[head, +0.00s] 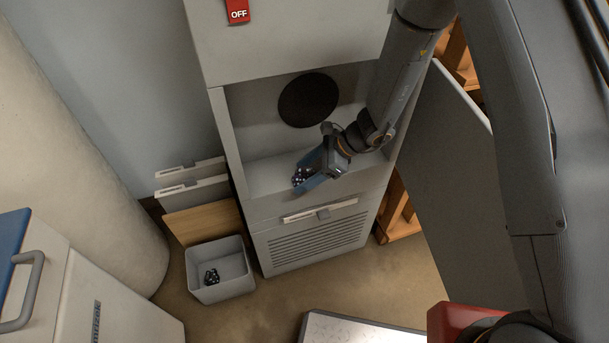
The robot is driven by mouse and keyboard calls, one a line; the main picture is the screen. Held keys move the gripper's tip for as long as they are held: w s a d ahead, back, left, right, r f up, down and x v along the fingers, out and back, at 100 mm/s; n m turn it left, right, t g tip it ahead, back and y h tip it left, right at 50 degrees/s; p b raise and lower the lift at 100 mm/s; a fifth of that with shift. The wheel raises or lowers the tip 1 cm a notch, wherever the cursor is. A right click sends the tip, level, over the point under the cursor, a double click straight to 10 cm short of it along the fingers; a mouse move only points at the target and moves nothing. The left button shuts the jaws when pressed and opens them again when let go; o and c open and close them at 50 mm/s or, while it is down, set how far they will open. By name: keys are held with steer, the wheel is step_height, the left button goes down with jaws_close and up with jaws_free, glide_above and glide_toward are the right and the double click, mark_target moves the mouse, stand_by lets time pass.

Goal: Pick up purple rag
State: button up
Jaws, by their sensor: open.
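A small dark cloth with white spots (300,176) lies at the front of the open compartment, at the tips of my gripper. It looks navy or dark purple; the shade is hard to tell. My gripper (306,177) is open, with its blue fingers reaching down and left around or just over this cloth. I cannot tell whether they touch it. A second dark spotted cloth (211,277), closer to black, lies in the grey bin on the floor.
The grey cabinet (290,55) has an open compartment with a round black disc (308,99) at its back. An open door (445,170) stands to the right. The grey bin (222,292) and leaning panels (200,222) are at the left. A white-topped object (355,330) is at the bottom.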

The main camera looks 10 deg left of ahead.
steer(key=shift+c, duration=0.5)
steer(key=c, duration=1)
steer(key=shift+r, duration=0.15)
